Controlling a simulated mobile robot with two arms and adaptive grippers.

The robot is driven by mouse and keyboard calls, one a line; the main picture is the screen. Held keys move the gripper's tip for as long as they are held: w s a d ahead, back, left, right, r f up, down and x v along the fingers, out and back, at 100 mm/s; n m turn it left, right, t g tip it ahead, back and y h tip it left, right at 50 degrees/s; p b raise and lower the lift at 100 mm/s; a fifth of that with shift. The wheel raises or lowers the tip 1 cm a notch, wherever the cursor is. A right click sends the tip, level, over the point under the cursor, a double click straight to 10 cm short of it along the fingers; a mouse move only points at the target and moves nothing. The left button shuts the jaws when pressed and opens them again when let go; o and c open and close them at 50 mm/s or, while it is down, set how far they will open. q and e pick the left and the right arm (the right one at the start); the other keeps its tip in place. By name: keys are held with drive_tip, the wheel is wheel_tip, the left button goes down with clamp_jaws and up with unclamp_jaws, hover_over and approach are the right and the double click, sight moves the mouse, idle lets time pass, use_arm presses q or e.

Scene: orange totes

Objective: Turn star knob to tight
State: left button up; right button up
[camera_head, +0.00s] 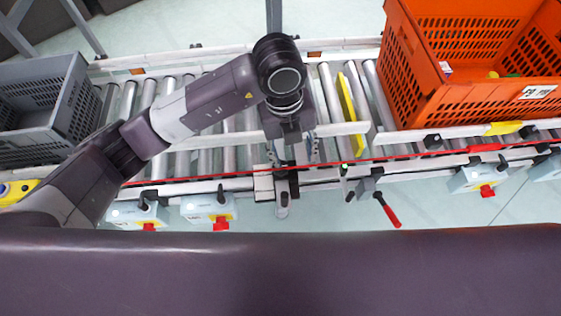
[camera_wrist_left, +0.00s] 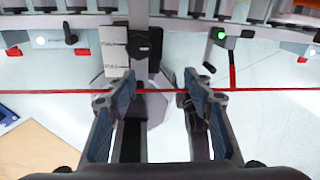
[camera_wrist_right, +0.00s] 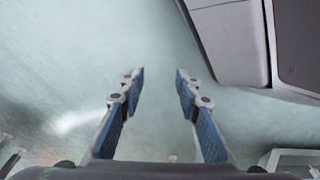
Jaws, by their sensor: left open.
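A dark knob (camera_wrist_left: 140,45) sits on a bracket beside a white labelled plate (camera_wrist_left: 114,52) in the left wrist view; its star shape is too small to make out. In the head view the plate (camera_head: 264,186) shows at the conveyor's front edge, below my left gripper (camera_head: 292,153). My left gripper is open and empty, fingers pointing toward the conveyor's front side; in its wrist view the knob lies beyond the fingertips (camera_wrist_left: 160,80), left of centre, with no visible contact. My right gripper (camera_wrist_right: 160,75) is open and empty over bare floor.
A roller conveyor (camera_head: 226,140) runs across with a red cord (camera_head: 230,176) along its front. A grey tote (camera_head: 40,105) stands at left, an orange tote (camera_head: 440,95) at right. A yellow bar (camera_head: 347,110) crosses the rollers. A red-handled lever (camera_head: 387,211) hangs right of the plate.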

sight(280, 173)
use_arm(q)
drive_tip(key=w+a, duration=0.1)
drive_tip(key=a+y, duration=0.1)
drive_tip(key=a, duration=0.1)
drive_tip(key=shift+w+f+n+t, duration=0.1)
drive_tip(key=shift+w+n+t, duration=0.2)
drive_tip(key=shift+w, duration=0.05)
wheel_tip(280, 173, down, 6)
drive_tip(key=shift+s+f+b, duration=0.1)
drive_tip(key=shift+b, duration=0.3)
drive_tip(key=shift+f, duration=0.7)
use_arm(e)
drive_tip(key=shift+w+a+r, duration=0.15)
drive_tip(key=shift+w+r, duration=0.7)
use_arm(q)
drive_tip(key=shift+c, duration=0.6)
drive_tip(key=c, duration=1)
